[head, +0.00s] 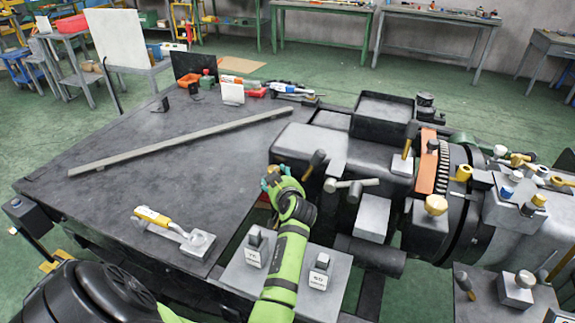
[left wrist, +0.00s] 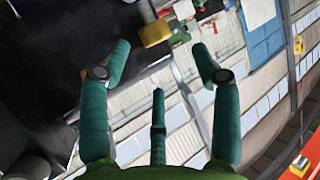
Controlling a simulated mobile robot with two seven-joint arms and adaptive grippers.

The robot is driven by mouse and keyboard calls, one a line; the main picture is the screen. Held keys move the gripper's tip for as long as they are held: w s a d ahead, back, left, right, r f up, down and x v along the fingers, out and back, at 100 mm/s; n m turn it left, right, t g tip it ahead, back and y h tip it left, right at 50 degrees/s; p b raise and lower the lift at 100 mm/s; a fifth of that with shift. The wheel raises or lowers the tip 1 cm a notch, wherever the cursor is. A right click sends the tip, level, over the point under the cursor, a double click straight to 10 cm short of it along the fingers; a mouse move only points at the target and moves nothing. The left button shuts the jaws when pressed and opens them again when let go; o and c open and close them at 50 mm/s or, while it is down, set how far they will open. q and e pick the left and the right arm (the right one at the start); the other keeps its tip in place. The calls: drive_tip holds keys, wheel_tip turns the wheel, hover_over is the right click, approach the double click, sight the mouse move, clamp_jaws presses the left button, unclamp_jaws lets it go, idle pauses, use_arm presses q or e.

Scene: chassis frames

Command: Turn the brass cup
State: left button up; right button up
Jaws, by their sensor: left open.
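My left gripper (head: 271,180) has green arm links and teal fingers and hovers at the left end of the machine. Its fingers also show spread apart in the left wrist view (left wrist: 160,50), with nothing held. A brass-yellow piece (left wrist: 155,33) lies just beyond the fingertips there; a small yellow bit also shows among the fingers in the head view. A larger brass cap (head: 436,205) sits on the machine to the right, and another brass piece (head: 462,173) is farther right. I cannot tell which of these is the brass cup. My right gripper is not in view.
The dark bench (head: 200,180) carries a long bar (head: 190,138) and a yellow-handled tool (head: 155,217). The large machine (head: 380,145) with levers and an orange plate (head: 428,160) fills the right.

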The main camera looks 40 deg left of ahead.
use_arm(q)
drive_tip(key=x, duration=0.7)
drive_tip(key=shift+w+f, duration=0.25)
drive_tip(key=shift+d, duration=0.15)
drive_tip(key=c, duration=1.2)
drive_tip(key=shift+o, duration=0.2)
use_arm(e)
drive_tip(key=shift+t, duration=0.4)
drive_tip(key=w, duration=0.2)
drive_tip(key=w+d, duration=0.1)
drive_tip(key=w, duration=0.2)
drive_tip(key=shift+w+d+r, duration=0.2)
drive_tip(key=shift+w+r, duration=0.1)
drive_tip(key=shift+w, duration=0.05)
